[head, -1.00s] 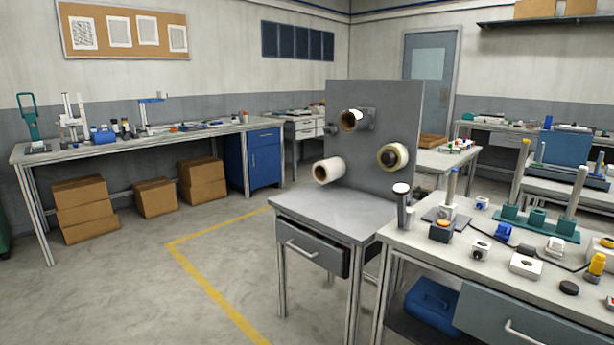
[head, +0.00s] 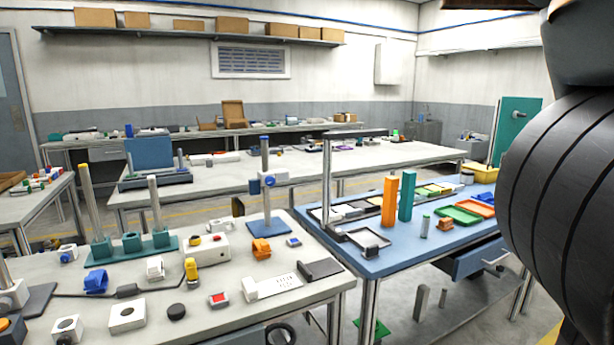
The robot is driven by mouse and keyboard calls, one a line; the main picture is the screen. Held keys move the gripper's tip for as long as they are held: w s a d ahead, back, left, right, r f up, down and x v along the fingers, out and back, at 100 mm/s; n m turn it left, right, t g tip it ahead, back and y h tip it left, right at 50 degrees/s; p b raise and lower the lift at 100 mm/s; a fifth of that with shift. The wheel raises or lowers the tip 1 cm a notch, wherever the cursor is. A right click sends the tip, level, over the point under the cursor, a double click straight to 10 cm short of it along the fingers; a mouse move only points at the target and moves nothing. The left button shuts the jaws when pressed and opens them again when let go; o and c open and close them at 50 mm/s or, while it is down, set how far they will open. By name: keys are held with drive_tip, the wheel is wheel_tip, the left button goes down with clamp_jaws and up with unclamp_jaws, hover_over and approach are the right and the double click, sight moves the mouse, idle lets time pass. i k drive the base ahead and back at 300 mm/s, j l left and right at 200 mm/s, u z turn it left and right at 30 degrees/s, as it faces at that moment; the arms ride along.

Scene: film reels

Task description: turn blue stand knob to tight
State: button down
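The blue stand (head: 266,225) stands near the back right corner of the pale table on the left, in the head view. It has a flat blue base and an upright grey post with a blue cap. A small blue and grey clamp with a round blue knob (head: 269,181) sits partway up the post. It is too small to tell how the knob is turned. My gripper is not in view. A large dark ribbed part, which seems to be my arm, fills the right edge.
The pale table (head: 215,290) holds a teal stand (head: 132,242), a grey-white box (head: 202,247), an orange clamp (head: 261,249) and several small parts. A blue-topped bench (head: 405,262) with trays and orange and teal blocks stands to the right.

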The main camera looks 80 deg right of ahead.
sight(270, 182)
drive_tip(key=j+z, duration=0.1)
drive_tip(key=z, duration=0.7)
drive_tip(key=k+j+z, duration=0.1)
drive_tip(key=z, duration=0.25)
drive_tip(key=j+z, duration=0.1)
drive_tip(key=z, duration=0.3)
